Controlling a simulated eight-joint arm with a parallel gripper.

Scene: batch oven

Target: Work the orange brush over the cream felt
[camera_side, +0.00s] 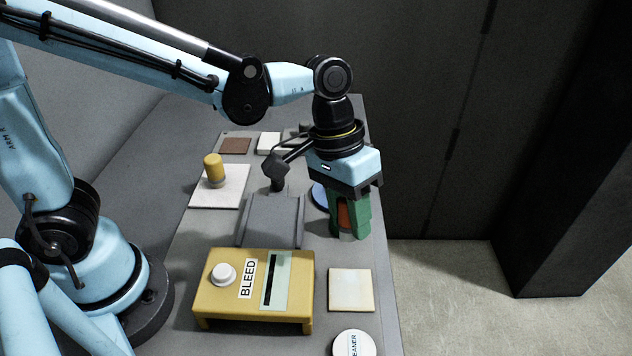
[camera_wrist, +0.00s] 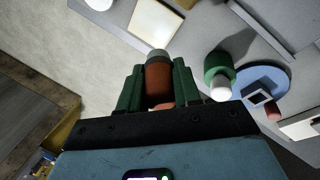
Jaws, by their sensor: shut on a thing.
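My gripper (camera_side: 348,232) points down over the right side of the bench, its green fingers shut on the orange brush (camera_side: 344,214). In the wrist view the brush (camera_wrist: 158,82) sits between the two fingers (camera_wrist: 158,70), with its grey end sticking out past them. The fingers hide much of the brush in the side view. A cream square pad (camera_side: 352,289), seemingly the cream felt, lies flat near the bench's right edge, nearer the side camera than my gripper. It also shows at the top of the wrist view (camera_wrist: 156,17). The brush appears apart from it.
A yellow box marked BLEED (camera_side: 258,285) with a white button stands left of the pad. A round white lid (camera_side: 354,344) is in front of the pad. A grey block (camera_side: 271,222), a blue disc (camera_wrist: 268,82) and a green cylinder with a white end (camera_wrist: 217,66) are near my gripper.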

